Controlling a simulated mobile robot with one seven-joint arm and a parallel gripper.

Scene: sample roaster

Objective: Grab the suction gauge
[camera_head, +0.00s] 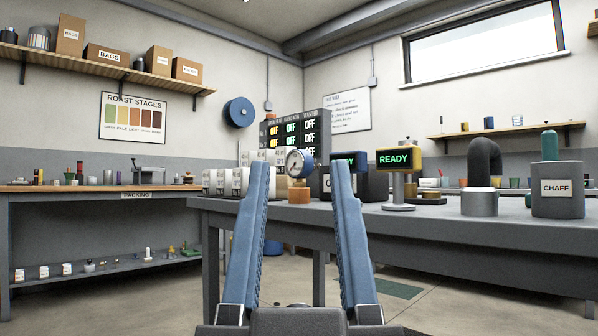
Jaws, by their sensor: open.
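The suction gauge looks to be the round dial (294,162) with a white face and a blue casing. It sits above a small orange-brown base (299,195) near the left end of the grey bench (470,233). My gripper (300,180) is open, with two blue fingers pointing forward. In the picture the gauge shows between the fingertips. The fingers look nearer to me than the gauge, and nothing is held. How far they are from it I cannot tell.
White boxes (225,182) stand left of the gauge. A packing bench (110,190) is at left.

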